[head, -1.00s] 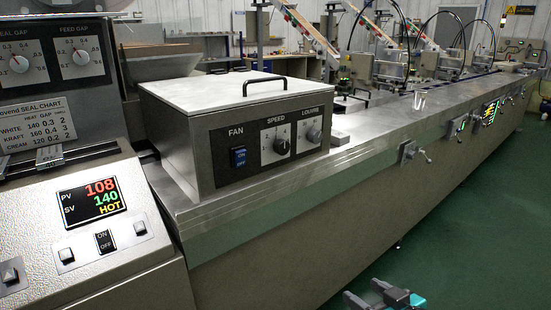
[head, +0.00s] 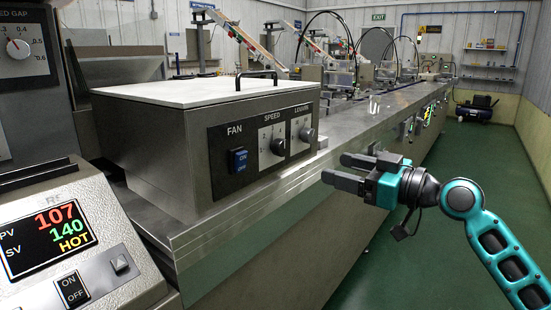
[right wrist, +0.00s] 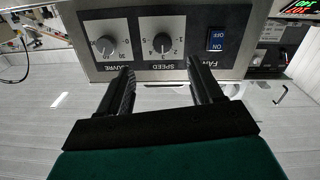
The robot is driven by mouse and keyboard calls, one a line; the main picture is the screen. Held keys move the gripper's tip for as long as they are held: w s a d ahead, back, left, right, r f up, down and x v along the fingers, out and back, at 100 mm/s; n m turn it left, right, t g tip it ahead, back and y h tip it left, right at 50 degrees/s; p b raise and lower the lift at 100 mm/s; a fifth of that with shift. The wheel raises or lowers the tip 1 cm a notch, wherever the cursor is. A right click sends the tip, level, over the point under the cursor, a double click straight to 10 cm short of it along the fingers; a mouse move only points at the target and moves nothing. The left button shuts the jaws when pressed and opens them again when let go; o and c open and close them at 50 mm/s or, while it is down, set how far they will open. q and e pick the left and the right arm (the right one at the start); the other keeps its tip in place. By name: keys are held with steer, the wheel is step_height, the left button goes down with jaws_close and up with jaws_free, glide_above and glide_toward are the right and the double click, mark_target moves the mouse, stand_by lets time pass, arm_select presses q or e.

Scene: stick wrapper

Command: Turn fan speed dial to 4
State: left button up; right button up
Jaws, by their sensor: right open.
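The speed dial (head: 278,145) is a dark round knob on a pale numbered plate on the front of the grey fan box (head: 222,170). The fan switch (head: 239,160) is to its left and the louvre dial (head: 306,134) to its right. My right gripper (head: 334,168) is open and empty, in front and to the right of the panel. In the right wrist view the panel appears upside down. There the speed dial (right wrist: 162,43) lies beyond and between the open fingertips (right wrist: 160,68), apart from them. I cannot tell its exact setting. My left gripper is not in view.
A control box with a lit display (head: 50,232) stands at the lower left. The metal bench (head: 330,150) runs away to the back right, its edge below the fan box. The green floor (head: 480,165) to the right is open.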

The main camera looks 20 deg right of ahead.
mark_target(284, 149)
steer(key=x, duration=0.8)
steer(key=r+p+x, duration=0.1)
steer(key=x, duration=0.4)
steer(key=shift+a+r, duration=0.15)
steer(key=shift+a, duration=0.05)
steer(key=shift+s, duration=0.1)
steer(key=c, duration=1.1)
